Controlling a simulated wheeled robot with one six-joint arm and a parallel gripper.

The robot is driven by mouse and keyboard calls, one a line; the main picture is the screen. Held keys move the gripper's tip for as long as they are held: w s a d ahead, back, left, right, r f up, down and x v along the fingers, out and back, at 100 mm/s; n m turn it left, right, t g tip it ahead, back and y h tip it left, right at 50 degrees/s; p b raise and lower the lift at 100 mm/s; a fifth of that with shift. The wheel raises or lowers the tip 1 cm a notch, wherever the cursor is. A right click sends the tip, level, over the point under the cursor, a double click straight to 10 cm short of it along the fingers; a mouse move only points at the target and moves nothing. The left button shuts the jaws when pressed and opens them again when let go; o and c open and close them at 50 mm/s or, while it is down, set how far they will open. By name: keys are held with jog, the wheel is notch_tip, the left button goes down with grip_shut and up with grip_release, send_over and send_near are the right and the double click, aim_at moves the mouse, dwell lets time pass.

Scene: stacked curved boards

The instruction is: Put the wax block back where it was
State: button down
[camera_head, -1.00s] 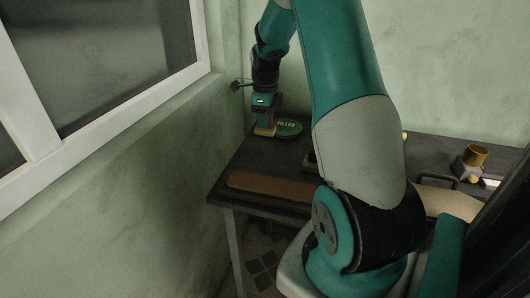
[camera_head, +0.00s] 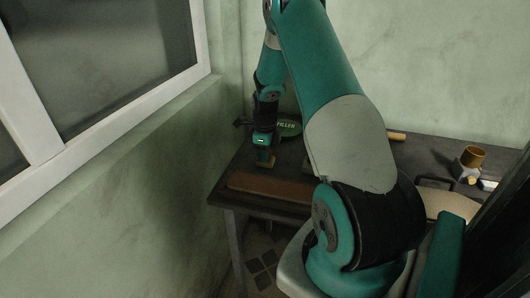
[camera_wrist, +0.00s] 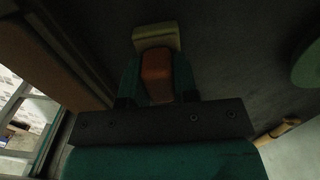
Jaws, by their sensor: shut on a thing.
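The wax block (camera_wrist: 157,38) is in my gripper (camera_wrist: 158,88). In the wrist view an orange-brown part sits between the two teal fingers, with a wider pale yellow slab at its far end. In the head view its small tan end (camera_head: 266,163) shows below my gripper (camera_head: 264,153), over the left part of the dark table, just behind the long brown board. Whether the block touches the table is unclear. My gripper is shut on it.
The long brown board (camera_head: 270,187) lies along the table's (camera_head: 228,175) front left edge. A round green tin marked FILLER (camera_head: 289,127) is behind my gripper. My arm hides the table's middle.

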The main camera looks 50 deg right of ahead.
jog(key=shift+f, duration=0.15)
jog(key=c, duration=0.9)
grip_release()
notch_tip(320, 180, up, 12)
jog(key=b, duration=0.2)
jog(key=s+a+r+n+t+y, duration=0.1)
jog(key=a+r+n, duration=0.3)
jog(key=a+n, duration=0.55)
jog(key=a+r+n, duration=0.4)
jog(key=a+n, duration=0.3)
jog(key=a, duration=0.6)
jog(key=s+a+r+n+y, duration=0.1)
jog(key=s+a+n, duration=0.5)
jog(key=n, duration=0.1)
jog(key=s+a+r+n+y, duration=0.1)
jog(key=s+a+n, duration=0.5)
jog(key=s+n, duration=0.1)
jog(key=s+a+r+n+g+y, duration=0.1)
jog(key=s+a+n, duration=0.5)
jog(key=a+n, duration=0.1)
jog(key=shift+s+a+r+n, duration=0.1)
jog(key=shift+s+r+n, duration=0.15)
jog(key=shift+n, duration=0.4)
